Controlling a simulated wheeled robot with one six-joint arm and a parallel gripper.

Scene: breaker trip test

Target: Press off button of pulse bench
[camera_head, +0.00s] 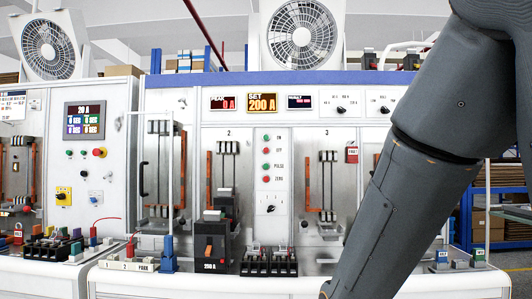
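The pulse bench (190,104) is the white cabinet with a blue top band in the middle of the view. Its narrow centre panel carries a column of small buttons. The red off button (266,151) is second from the top, beside an "OFF" label. A green on button (266,138) is above it, with a green pulse button (266,166) and a red zero button (266,179) below. My grey arm crosses the right side and runs down to the bottom edge, to the right of the buttons. My gripper is not visible.
A large black breaker (211,243) stands on the bench ledge, with several smaller black breakers (268,262) to its right. A black knob (271,209) is below the buttons. Displays (262,103) are above. Another white bench (85,160) is at left. My arm hides part of the right bay.

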